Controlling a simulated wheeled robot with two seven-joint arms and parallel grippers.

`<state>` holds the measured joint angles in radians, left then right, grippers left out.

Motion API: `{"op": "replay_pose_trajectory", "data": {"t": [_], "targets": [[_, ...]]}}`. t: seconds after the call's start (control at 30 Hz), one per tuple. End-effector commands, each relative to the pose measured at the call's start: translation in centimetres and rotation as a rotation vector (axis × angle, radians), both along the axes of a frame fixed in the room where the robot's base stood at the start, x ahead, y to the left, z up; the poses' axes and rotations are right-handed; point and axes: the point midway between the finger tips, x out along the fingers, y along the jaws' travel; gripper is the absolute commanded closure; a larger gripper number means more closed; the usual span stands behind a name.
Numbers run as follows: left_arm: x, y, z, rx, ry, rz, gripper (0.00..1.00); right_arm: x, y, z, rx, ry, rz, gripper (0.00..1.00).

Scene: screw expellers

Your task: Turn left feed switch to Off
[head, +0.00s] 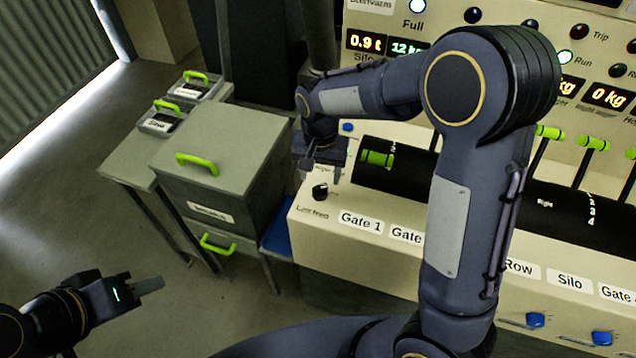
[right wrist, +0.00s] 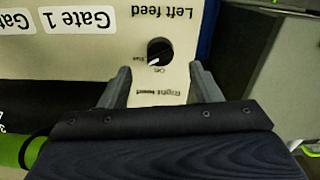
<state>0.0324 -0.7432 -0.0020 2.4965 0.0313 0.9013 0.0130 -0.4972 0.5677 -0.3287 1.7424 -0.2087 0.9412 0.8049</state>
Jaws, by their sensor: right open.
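The left feed switch (head: 320,191) is a small black rotary knob on the cream console panel, just above its "Left feed" label. It also shows in the right wrist view (right wrist: 160,50), upside down, with a white pointer mark at the lower left of the knob near small, hard-to-read position labels. I cannot tell exactly which label it points at. My right gripper (head: 321,174) is open and empty above the panel, its fingers apart and just short of the knob in the right wrist view (right wrist: 160,88). My left gripper (head: 148,287) is far off, over the floor; its opening is unclear.
Gate levers (head: 378,157) with green handles stand on the console's black curved section. A grey cabinet (head: 222,150) with green handles stands left of the console. Open floor lies at the lower left.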

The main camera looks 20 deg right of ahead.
Motion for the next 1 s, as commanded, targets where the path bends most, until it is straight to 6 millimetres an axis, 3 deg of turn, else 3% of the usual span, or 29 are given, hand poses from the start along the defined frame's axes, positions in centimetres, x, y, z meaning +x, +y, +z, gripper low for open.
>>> {"op": "replay_pose_trajectory", "data": {"t": [0.3, 0.7, 1.0], "targets": [[0.0, 0.0, 0.6, 0.000, 0.000, 0.000, 0.64, -0.1, 0.0, -4.7, -0.001, 0.004, 0.001, 0.43], [0.0, 0.0, 0.7, 0.000, 0.000, 0.000, 0.64, 0.0, 0.0, -5.6, 0.000, 0.001, 0.001, 0.44], [0.0, 0.0, 0.7, 0.000, 0.000, 0.000, 0.64, 0.0, 0.0, -5.6, 0.000, 0.001, 0.001, 0.83]]}}
